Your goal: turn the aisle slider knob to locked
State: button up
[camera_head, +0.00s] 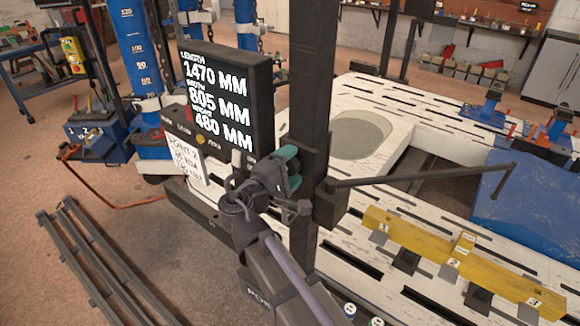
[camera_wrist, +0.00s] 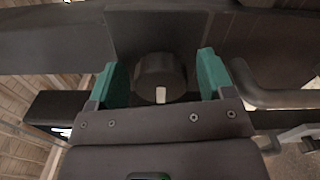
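The slider knob (camera_wrist: 160,78) is a dark round knob with a short white mark on its rim, seen in the wrist view on a dark panel. The mark points toward the bottom of that picture. My gripper (camera_wrist: 162,80) has teal fingers, one on each side of the knob, with a visible gap on both sides. In the head view my gripper (camera_head: 284,172) is beside the dark upright post (camera_head: 305,90). There the gripper and wrist hide the knob. I cannot read any lock label.
A dark display (camera_head: 228,95) with measurements stands just left of the post, with a paper sign (camera_head: 188,163) below it. A dark bar (camera_head: 430,177) reaches right from the post over the white slotted bench (camera_head: 345,285). A yellow beam (camera_head: 415,240) lies on the bench.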

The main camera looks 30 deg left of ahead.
jog(key=shift+s, duration=0.1)
jog(key=s, duration=1)
jog(key=shift+s+a, duration=0.3)
jog(key=w+d+f+m+g+h, duration=0.1)
jog(key=w+d+f+m+g, duration=0.25)
jog(key=d+f+g, duration=0.45)
jog(key=w+d+f+m+g+h, duration=0.1)
jog(key=w+d+f+m+g, duration=0.25)
jog(key=d+f, duration=0.45)
jog(key=w+d+m+g+y, duration=0.1)
jog(key=d+m, duration=0.5)
jog(key=d, duration=1.1)
jog(key=w+d+m+g+y, duration=0.2)
jog(key=d+m+g, duration=0.3)
jog(key=d, duration=1.3)
jog(key=shift+w+f+m, duration=0.4)
jog(key=shift+w+m, duration=0.3)
jog(key=shift+w, duration=0.05)
jog(key=shift+g, duration=0.25)
